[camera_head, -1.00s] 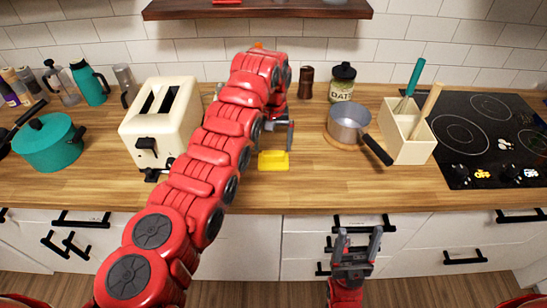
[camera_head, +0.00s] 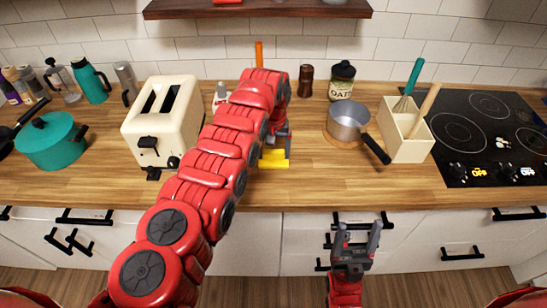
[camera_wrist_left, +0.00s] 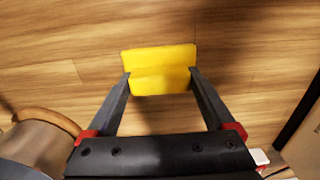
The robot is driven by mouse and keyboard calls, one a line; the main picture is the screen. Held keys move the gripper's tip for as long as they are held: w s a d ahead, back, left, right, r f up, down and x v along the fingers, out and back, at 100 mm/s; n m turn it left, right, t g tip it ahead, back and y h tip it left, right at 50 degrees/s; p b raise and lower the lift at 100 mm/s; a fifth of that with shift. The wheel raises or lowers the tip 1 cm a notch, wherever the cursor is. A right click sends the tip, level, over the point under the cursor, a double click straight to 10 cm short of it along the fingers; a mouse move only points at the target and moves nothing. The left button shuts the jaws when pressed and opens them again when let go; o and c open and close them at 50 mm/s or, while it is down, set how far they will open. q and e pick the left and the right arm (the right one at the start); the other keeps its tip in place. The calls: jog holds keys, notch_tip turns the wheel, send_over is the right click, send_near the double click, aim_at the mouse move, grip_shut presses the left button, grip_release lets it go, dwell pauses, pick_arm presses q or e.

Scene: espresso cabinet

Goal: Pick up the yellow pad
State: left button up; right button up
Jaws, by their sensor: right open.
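The yellow pad (camera_head: 274,163) lies on the wooden counter, right of the toaster and near the front edge. My left gripper (camera_head: 276,150) is down at the pad, its arm reaching in from the left and covering part of the counter behind. In the left wrist view the pad (camera_wrist_left: 160,58) sits at the tips of my left gripper (camera_wrist_left: 160,80), with one finger at each side of its near part. I cannot tell whether both fingers press on it. My right gripper (camera_head: 358,236) is open and empty in front of the drawers, below the counter.
A cream toaster (camera_head: 164,120) stands left of the pad. A saucepan (camera_head: 347,122) on a round wooden trivet, an utensil box (camera_head: 407,145) and a stovetop (camera_head: 490,140) stand to the right. The counter just right of the pad is clear.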

aim_at(273, 151)
pick_arm(q)
jog(key=c, duration=0.6)
jog(key=shift+r, duration=0.1)
jog(key=shift+r+p, duration=0.3)
jog(key=shift+p, duration=0.05)
notch_tip(273, 151, up, 4)
jog(key=p, duration=0.3)
jog(key=shift+f+p, duration=0.1)
jog(key=shift+p, duration=0.25)
jog(key=s+d+p, duration=0.1)
jog(key=p, duration=0.3)
jog(key=s+p, duration=0.2)
jog(key=p, duration=0.2)
jog(key=s+d+p, duration=0.1)
jog(key=p, duration=0.3)
jog(key=shift+s+d+r, duration=0.35)
jog(key=s, duration=0.1)
jog(key=s+d+p, duration=0.1)
jog(key=s+p, duration=0.1)
jog(key=shift+d+f, duration=0.35)
jog(key=s+d, duration=0.2)
jog(key=s, duration=0.1)
jog(key=s+d, duration=0.1)
jog(key=s, duration=0.1)
jog(key=shift+s+r, duration=0.1)
jog(key=shift+s+d+r, duration=0.1)
jog(key=shift+s+d, duration=0.15)
jog(key=shift+s, duration=0.25)
